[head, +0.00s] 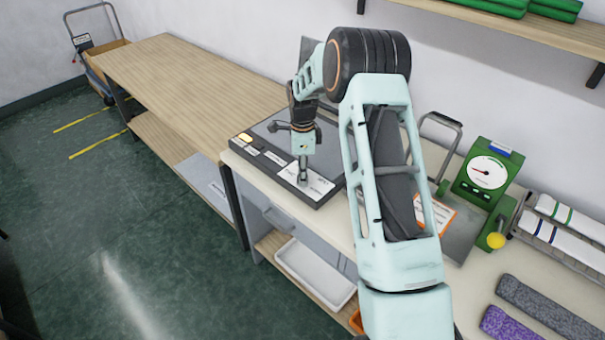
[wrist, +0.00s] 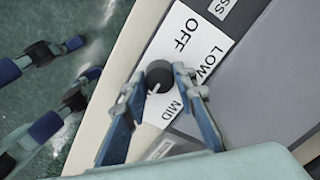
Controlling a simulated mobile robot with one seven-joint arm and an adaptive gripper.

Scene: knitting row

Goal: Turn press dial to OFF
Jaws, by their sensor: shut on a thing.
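The press (head: 262,160) is a flat grey unit on the bench, with a white label plate (head: 318,187) near its front corner. In the wrist view the dial (wrist: 159,75) is a small round black knob with a pale pointer mark toward its lower side. The white plate (wrist: 207,38) around it reads OFF, LOW and MID. I cannot tell for sure which word the mark points to. My gripper (head: 303,180) points down over the plate. In the wrist view my gripper (wrist: 160,74) is shut on the dial, one fingertip at each side. In the head view the fingers hide the dial.
A yellow lamp (head: 245,138) glows on the press front. A green scale (head: 487,172) and a folded-textile rack (head: 565,225) stand to the right. A white tray (head: 315,272) sits on the lower shelf. The wooden table (head: 175,80) at left is bare.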

